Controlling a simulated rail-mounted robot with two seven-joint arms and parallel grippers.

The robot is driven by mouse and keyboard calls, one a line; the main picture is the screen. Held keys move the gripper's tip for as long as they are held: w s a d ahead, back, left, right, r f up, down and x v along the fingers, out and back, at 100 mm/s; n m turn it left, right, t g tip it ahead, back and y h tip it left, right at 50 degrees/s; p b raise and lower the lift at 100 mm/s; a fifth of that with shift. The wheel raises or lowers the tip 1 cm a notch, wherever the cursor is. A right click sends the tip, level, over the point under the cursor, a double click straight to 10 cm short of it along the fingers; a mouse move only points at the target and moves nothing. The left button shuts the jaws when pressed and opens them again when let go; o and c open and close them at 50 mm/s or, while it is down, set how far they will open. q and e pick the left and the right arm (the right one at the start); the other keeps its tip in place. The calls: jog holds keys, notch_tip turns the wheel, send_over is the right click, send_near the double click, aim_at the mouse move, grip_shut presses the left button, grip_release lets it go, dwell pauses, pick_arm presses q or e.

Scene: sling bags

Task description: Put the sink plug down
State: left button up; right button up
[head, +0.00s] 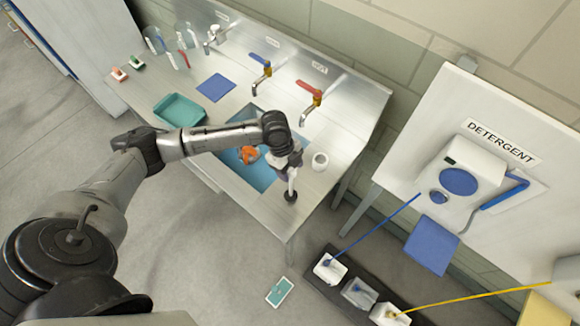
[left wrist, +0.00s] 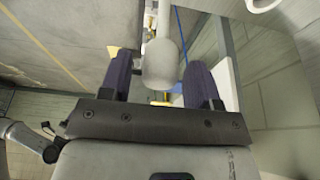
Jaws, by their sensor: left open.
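The sink plug (head: 291,184) has a pale upright handle and a dark round base. It appears to stand on the steel counter just right of the sink (head: 262,178), near the front edge. My left gripper (head: 288,168) is above it, pointing down. In the left wrist view, the pale rounded handle (left wrist: 160,62) lies between the two dark fingers, with a gap on each side. The left gripper is open. The plug's base is not clear in the wrist view. My right gripper is not in view.
A white cup (head: 320,161) stands close to the right of the gripper. An orange item (head: 248,154) lies in the blue-looking sink. Taps with blue (head: 262,66) and red (head: 312,95) parts rise behind. A teal tray (head: 180,109) is on the left.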

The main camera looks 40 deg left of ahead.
pick_arm(q)
jog(key=b+v, duration=0.1)
jog(key=v, duration=1.1)
jog(key=s+d+f+n+t, duration=0.2)
jog(key=s+d+f+n, duration=0.3)
jog(key=s+d+f, duration=0.7)
jog(key=s+n+y, duration=0.1)
jog(key=s+n, duration=0.4)
jog(key=s+a+f+n+t+y, duration=0.1)
jog(key=s+n+y, duration=0.1)
jog(key=s+n, duration=0.3)
jog(key=shift+s+a+f, duration=0.3)
jog(key=shift+s+a, duration=0.05)
jog(key=shift+s, duration=0.35)
